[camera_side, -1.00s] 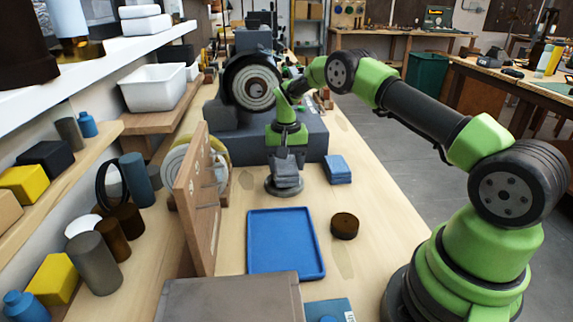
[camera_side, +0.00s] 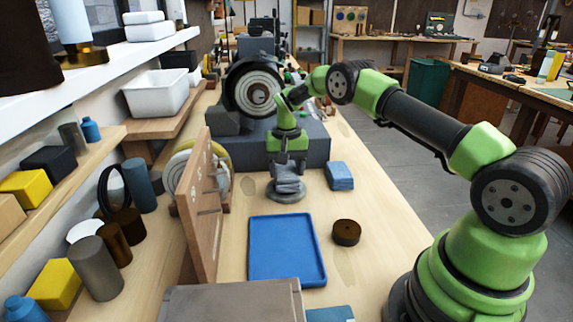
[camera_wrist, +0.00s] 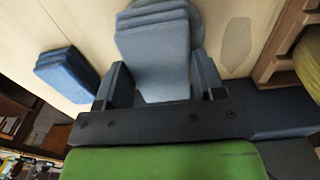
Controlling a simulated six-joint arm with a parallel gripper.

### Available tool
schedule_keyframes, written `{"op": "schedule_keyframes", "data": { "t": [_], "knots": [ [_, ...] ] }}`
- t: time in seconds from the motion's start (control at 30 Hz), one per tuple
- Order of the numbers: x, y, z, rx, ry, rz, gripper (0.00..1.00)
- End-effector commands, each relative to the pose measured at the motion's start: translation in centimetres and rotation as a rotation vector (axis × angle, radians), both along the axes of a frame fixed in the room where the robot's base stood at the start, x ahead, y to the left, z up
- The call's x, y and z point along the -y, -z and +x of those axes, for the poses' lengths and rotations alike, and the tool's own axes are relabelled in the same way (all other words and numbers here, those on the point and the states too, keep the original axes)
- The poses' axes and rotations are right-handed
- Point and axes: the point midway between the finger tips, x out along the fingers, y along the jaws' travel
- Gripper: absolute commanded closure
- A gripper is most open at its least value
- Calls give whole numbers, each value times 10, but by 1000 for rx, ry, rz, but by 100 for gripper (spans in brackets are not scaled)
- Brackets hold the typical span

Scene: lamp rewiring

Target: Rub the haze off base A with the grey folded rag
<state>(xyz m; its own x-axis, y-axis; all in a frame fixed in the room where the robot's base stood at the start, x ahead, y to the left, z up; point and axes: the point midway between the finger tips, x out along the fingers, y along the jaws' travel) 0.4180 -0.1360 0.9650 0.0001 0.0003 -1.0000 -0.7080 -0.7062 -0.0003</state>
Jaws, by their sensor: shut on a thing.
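My gripper (camera_side: 287,161) is shut on the grey folded rag (camera_side: 287,171), pointing down. In the wrist view the rag (camera_wrist: 158,45) fills the space between the fingers (camera_wrist: 162,82), its folded layers at the far end. Directly below the rag is a round grey base (camera_side: 286,192), mostly covered from above; its edge (camera_wrist: 197,12) shows past the rag in the wrist view. The rag appears to be on or very close to the base; contact is hidden. No label is readable, and I cannot see haze on the base.
A blue folded cloth (camera_side: 340,176) lies right of the base. A blue tray (camera_side: 252,262) and a dark brown disc (camera_side: 346,231) lie nearer. An upright wooden board (camera_side: 202,205) stands left. A large grey machine (camera_side: 262,95) stands behind my gripper.

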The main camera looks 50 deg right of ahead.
Motion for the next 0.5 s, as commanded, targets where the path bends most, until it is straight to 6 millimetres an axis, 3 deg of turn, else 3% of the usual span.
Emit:
{"op": "schedule_keyframes", "data": {
  "t": [0.5],
  "knots": [
    [-21,-1,-14,0,-1,0,56]
  ]
}}
